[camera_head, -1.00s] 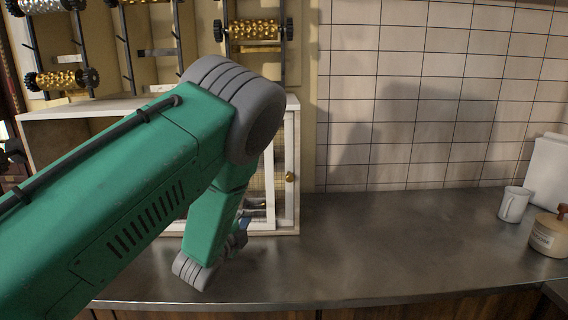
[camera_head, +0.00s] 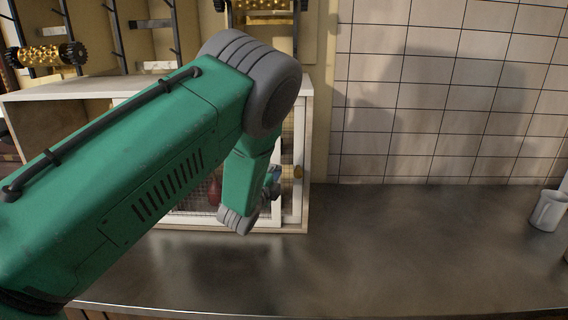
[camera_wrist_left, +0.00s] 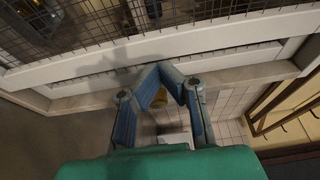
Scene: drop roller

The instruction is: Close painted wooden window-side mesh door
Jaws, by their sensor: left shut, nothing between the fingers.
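The white-painted cabinet (camera_head: 60,88) stands on the counter, its left part open and dark inside. Much of the door is behind my left arm. In the left wrist view the mesh (camera_wrist_left: 120,22) and white frame (camera_wrist_left: 165,45) cross the top. My left gripper (camera_head: 272,184) is low in front of the door, mostly hidden by its wrist. In the wrist view its fingertips (camera_wrist_left: 168,72) meet near the frame, empty; contact is unclear. My right gripper is not in view.
The metal counter (camera_head: 400,250) is clear to the right of the cabinet. A white mug (camera_head: 548,210) stands at the far right. The tiled wall (camera_head: 430,110) is behind. Rollers (camera_head: 45,55) hang on racks above the cabinet.

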